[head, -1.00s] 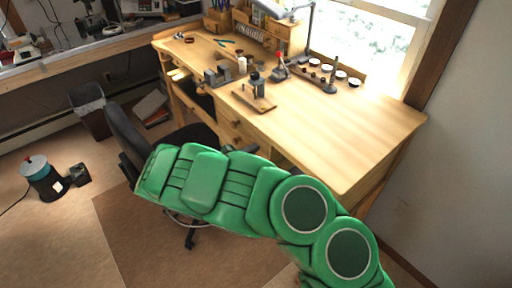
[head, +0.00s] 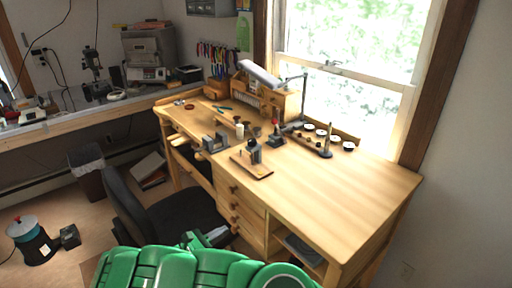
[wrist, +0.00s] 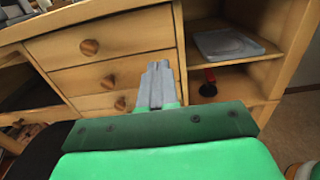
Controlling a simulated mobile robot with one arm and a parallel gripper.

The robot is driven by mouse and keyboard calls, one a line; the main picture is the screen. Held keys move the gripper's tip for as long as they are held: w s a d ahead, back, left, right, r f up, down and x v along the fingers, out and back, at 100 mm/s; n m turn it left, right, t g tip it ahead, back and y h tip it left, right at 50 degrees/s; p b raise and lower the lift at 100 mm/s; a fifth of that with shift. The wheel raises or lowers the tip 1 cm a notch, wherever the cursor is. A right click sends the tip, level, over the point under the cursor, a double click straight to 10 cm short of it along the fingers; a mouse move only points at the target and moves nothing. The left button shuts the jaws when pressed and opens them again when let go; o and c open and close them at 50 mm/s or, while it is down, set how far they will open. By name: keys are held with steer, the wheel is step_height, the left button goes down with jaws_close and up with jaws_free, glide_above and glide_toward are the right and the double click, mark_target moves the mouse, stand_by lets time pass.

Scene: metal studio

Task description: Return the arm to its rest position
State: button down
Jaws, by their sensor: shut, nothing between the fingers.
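My green arm spans the bottom of the head view. My gripper shows in the wrist view (wrist: 156,82), its grey fingers together with nothing between them. Behind the fingers are the desk's wooden drawers (wrist: 105,50), with round knobs. The gripper looks apart from the drawer fronts. In the head view, a small green and grey part of my gripper (head: 204,238) shows in front of the desk, partly hidden by my arm.
The wooden workbench (head: 350,190) stands under the window, with small tools toward its back and left. A black chair (head: 150,205) is close beside my arm. An open shelf (wrist: 245,75) holds a grey item. A trash bin (head: 88,170) stands at left.

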steer(key=d+r+m+g, duration=0.4)
steer(key=d+r, duration=0.2)
steer(key=d, duration=0.2)
steer(key=d+r+m+g, duration=0.3)
steer(key=d+r+m, duration=0.2)
steer(key=d, duration=0.4)
steer(key=d+r+m+g, duration=0.4)
steer(key=d+r, duration=0.3)
steer(key=d, duration=0.1)
steer(key=shift+s+d+r+m+g, duration=0.2)
steer(key=shift+s+d+m+g, duration=0.1)
steer(key=shift+d, duration=0.1)
steer(key=s+d+r+m+t+y, duration=0.1)
steer(key=s+d+r+m+y, duration=0.4)
steer(key=r, duration=0.3)
steer(key=s+d+r+m+y, duration=0.2)
steer(key=s+r+m+y, duration=0.2)
steer(key=r+m+y, duration=0.25)
steer(key=s+f+m+g, duration=0.1)
steer(key=s+f, duration=0.4)
steer(key=s, duration=0.7)
steer(key=s+f+m+g+y, duration=0.1)
steer(key=s+f+g, duration=0.2)
steer(key=s, duration=1)
steer(key=shift+a+f, duration=0.2)
steer(key=shift+f, duration=0.75)
